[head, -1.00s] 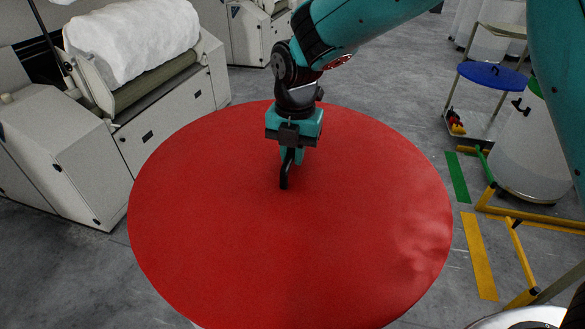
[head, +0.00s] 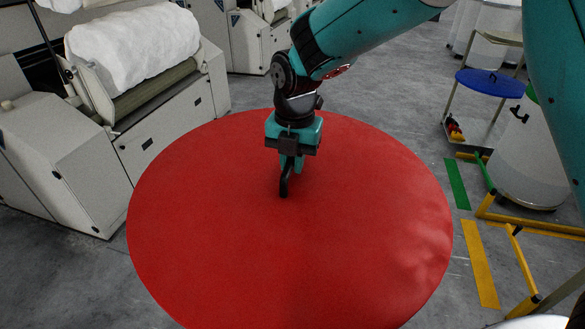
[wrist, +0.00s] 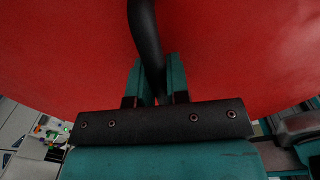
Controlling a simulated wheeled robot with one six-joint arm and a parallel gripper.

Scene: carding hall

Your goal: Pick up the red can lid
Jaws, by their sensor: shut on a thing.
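The red can lid (head: 290,245) is a large round disc that fills the middle of the head view. It also fills most of the wrist view (wrist: 230,50). A black handle (head: 284,186) stands up from its top. My gripper (head: 291,166) comes down over the lid from above, behind its middle. In the wrist view its two teal fingers (wrist: 156,80) are shut on the black handle (wrist: 145,35). The lid looks about level. What is under it is hidden, and I cannot tell whether it rests on anything.
A carding machine (head: 165,140) with a white fibre roll (head: 132,45) stands close at the left. At the right are a blue lid (head: 490,83) on a trolley, a white can (head: 530,165), and yellow and green floor rails (head: 522,262). Grey floor shows between them.

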